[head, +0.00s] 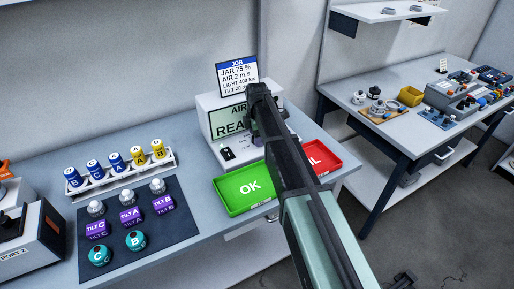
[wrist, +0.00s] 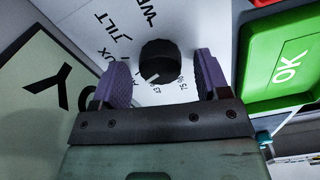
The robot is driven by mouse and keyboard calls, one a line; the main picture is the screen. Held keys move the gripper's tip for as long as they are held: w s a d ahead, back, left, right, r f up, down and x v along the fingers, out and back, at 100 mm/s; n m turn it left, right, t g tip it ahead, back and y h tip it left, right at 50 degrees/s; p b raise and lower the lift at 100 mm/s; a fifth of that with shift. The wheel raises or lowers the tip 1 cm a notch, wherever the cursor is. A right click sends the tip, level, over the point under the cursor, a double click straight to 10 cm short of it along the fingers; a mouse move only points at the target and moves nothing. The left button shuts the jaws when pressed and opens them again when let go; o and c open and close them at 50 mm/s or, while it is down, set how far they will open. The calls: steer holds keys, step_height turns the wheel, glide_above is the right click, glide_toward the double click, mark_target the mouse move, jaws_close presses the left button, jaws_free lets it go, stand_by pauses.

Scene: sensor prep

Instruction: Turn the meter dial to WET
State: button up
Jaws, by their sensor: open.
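The meter (head: 217,122) is a pale box on the left bench with a large screen whose visible text begins "AIR" and "REA"; my arm covers part of it. In the wrist view its black round dial (wrist: 160,60) sits on a white panel. TILT and a partly cut-off WE label lie above left of the dial, with LUX farther left; smaller marks are below it. A pale pointer line shows on its lower left part. My gripper (wrist: 163,66) is open, its purple fingers on either side of the dial. I cannot tell whether they touch it.
A green OK tray (head: 238,190) and a red tray (head: 322,160) lie in front of the meter. A job card (head: 237,77) stands behind it. A dark mat (head: 180,230) with jars and purple blocks and a vial rack (head: 75,190) are left. A second bench is right.

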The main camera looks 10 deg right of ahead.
steer(key=shift+f, duration=0.35)
steer(key=shift+c, duration=0.5)
steer(key=c, duration=0.8)
